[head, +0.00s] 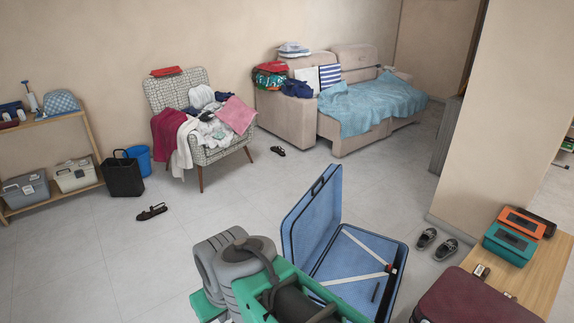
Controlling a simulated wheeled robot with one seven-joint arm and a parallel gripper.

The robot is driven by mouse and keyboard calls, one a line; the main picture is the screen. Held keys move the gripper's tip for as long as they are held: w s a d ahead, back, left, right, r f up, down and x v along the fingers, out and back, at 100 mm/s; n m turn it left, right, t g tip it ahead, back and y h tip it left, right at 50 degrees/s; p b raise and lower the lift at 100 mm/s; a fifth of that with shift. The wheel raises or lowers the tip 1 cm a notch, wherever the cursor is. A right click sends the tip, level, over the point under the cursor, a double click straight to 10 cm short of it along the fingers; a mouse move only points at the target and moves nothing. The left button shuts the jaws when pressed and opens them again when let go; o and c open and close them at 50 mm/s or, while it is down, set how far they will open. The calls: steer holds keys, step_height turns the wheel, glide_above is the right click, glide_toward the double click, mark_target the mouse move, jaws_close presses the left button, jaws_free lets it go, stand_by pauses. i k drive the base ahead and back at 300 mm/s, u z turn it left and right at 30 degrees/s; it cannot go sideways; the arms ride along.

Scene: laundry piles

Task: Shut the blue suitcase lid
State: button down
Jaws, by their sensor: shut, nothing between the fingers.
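The blue suitcase (394,276) lies open on the tiled floor at the lower middle of the head view. Its blue lid (312,214) stands raised on the left side, leaning up and away from the base, with a dark handle at its top edge. Pale straps cross the open base, and a small dark bar shows inside it. My green and grey arm parts cover the near left part of the suitcase. I cannot make out my gripper's fingers, and cannot tell whether any part of me touches the lid.
A wooden table (540,268) with a dark red case (470,301) stands close at the right. Grey shoes (436,243) lie by the wall corner. A clothes-covered armchair (200,125) and sofa (340,95) are farther back. The floor left of the lid is mostly clear.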

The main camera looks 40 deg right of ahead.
mark_target(306, 231)
steer(key=i, duration=2.15)
steer(key=z, duration=0.9)
steer(key=i, duration=0.95)
steer(key=u, duration=0.05)
